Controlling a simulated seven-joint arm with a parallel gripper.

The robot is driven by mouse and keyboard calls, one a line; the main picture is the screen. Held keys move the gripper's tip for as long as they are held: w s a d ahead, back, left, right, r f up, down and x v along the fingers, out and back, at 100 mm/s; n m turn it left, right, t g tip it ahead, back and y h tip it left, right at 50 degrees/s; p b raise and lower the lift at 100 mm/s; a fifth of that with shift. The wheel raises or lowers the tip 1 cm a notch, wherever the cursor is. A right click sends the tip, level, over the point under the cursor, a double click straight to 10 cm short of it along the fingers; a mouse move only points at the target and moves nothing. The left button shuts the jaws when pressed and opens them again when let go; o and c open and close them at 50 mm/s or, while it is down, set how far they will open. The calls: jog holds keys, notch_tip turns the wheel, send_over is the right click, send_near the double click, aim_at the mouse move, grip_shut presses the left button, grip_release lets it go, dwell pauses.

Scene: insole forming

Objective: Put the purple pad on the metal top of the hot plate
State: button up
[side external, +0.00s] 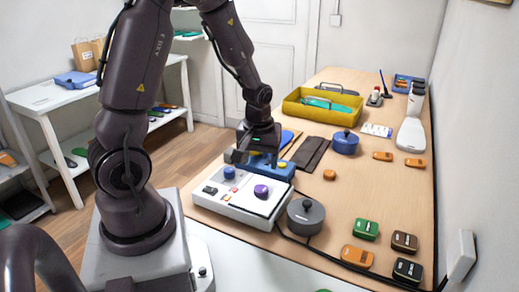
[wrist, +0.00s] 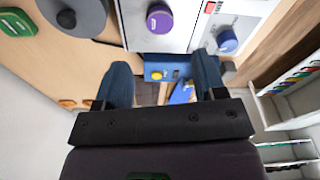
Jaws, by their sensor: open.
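The purple pad (side external: 261,191) is a small round piece resting on the flat light metal top (side external: 243,201) of the white hot plate (side external: 225,207). It also shows at the top of the wrist view (wrist: 160,18), where the metal top (wrist: 185,30) lies around it. The hot plate has a blue knob (side external: 229,172) and small black and red controls on its left part. My gripper (side external: 255,158) is open, behind the hot plate and apart from the pad. In the wrist view nothing is held between its fingers (wrist: 163,85).
A blue device with a yellow button (side external: 282,168) stands just behind the hot plate, near my fingers. A grey lidded pot (side external: 305,216) is to the right, a blue pot (side external: 345,142) farther back. A yellow bin (side external: 320,108) stands behind. The right middle of the table is mostly clear.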

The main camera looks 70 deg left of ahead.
jog(key=s+d+r+m+t, duration=0.1)
jog(key=s+d+r+m, duration=0.1)
jog(key=d+r+m, duration=0.2)
jog(key=s+d+r+m+t, duration=0.2)
jog(key=d+r, duration=0.4)
jog(key=r, duration=0.3)
jog(key=s+d+r+m+t+h, duration=0.1)
jog(key=s+d+r+m, duration=0.2)
jog(key=d+r+m, duration=0.2)
notch_tip(320, 180, up, 2)
jog(key=shift+s+d+r+m+t, duration=0.15)
jog(key=shift+s+d+m+t, duration=0.1)
jog(key=shift+s+m+t, duration=0.15)
